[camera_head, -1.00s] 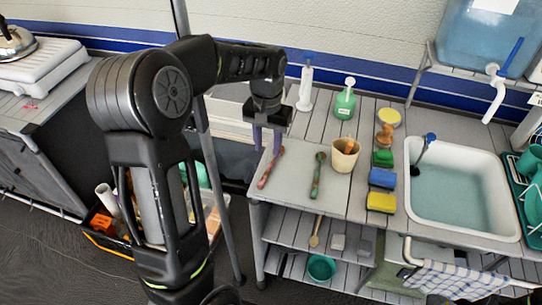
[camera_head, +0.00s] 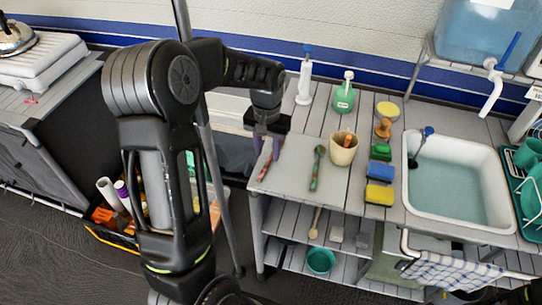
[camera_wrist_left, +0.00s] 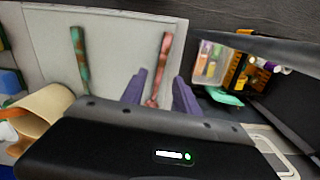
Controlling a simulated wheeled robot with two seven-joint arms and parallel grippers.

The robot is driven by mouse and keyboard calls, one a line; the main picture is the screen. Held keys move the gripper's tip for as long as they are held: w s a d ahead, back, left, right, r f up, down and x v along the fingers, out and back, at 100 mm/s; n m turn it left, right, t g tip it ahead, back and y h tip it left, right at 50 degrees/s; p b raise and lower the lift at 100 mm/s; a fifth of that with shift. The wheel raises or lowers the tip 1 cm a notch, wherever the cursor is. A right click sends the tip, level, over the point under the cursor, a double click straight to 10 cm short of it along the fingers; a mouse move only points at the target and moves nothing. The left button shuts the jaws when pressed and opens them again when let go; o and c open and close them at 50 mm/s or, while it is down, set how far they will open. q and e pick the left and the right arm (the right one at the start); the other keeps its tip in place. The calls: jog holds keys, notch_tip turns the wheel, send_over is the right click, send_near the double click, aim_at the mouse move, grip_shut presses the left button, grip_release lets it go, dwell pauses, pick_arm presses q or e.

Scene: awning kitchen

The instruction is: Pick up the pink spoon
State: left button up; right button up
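The pink spoon (camera_head: 264,167) lies on a light grey board at the left end of the counter, partly hidden by my gripper in the head view. My left gripper (camera_head: 268,148) is open above the spoon's far end, its purple fingers pointing down. In the left wrist view the spoon (camera_wrist_left: 162,58) runs into the gap between the two fingers (camera_wrist_left: 160,90), which stand apart on either side of it. I cannot tell how high the fingertips are above the board. My right gripper is not in view.
A green and brown spoon (camera_head: 317,168) lies to the right on the board (camera_head: 291,174). A cream cup (camera_head: 343,153), sponges (camera_head: 380,194) and a green bottle (camera_head: 344,95) stand further right, before the sink (camera_head: 452,190). A metal pole (camera_head: 221,190) stands left of the counter.

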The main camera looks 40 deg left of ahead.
aim_at(268, 162)
pick_arm(q)
notch_tip(268, 162, down, 4)
jog(key=shift+r, duration=0.25)
jog(key=shift+c, duration=0.5)
grip_shut()
dwell(0.3)
